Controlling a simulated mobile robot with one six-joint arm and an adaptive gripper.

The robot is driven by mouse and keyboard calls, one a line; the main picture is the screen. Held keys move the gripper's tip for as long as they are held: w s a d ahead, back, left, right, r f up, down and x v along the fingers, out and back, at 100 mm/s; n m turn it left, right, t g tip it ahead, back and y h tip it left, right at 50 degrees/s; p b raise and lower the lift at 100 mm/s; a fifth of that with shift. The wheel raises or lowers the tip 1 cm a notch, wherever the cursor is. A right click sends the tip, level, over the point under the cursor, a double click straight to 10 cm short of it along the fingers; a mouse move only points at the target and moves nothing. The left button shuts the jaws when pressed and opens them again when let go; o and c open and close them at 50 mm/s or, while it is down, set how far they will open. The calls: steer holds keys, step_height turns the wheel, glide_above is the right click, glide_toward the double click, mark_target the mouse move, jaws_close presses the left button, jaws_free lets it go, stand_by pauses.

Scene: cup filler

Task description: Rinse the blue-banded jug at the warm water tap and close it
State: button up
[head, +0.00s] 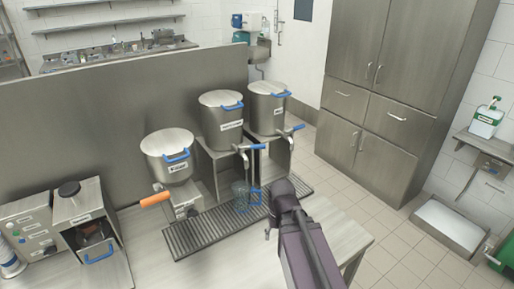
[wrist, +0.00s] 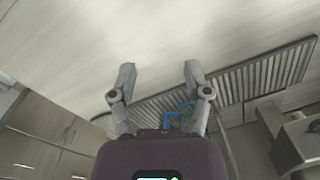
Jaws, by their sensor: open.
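A clear bluish jug (head: 239,192) with a blue handle (head: 256,196) stands on the drip grate, below the middle urn's tap (head: 243,155). I cannot tell if water runs into it. The middle urn's blue lever (head: 252,146) points right. The right urn (head: 268,107) has a tap with a blue lever (head: 296,128) too. The urn labels are too small to read. My gripper (head: 270,224) is beside the jug, on its right. In the wrist view my gripper (wrist: 157,72) is open, and a blue handle part (wrist: 174,119) shows near the right finger, partly hidden.
A dispenser (head: 168,154) with an orange handle (head: 154,199) stands left of the urns. The slatted drip grate (head: 196,237) runs in front. The front of the counter (head: 210,272) is clear.

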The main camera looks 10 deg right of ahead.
steer(key=w+r+m+y, duration=0.2)
steer(key=w+m+y, duration=0.15)
steer(key=w, duration=0.35)
steer(key=m+t+y+p, duration=0.2)
steer(key=m+t+y, duration=0.55)
steer(key=y, duration=0.25)
glide_toward(260, 147)
steer(key=d, duration=0.2)
steer(key=shift+s+d+r+g, duration=0.25)
steer(key=shift+r+g, duration=0.1)
steer(key=shift+r, duration=0.1)
steer(key=shift+a, duration=0.15)
steer(key=b+x, duration=0.3)
steer(key=x, duration=1)
steer(key=shift+w+a+f, duration=0.15)
steer(key=shift+w+a, duration=0.05)
steer(key=shift+a, duration=0.05)
jaws_close()
steer(key=shift+s+a, duration=0.1)
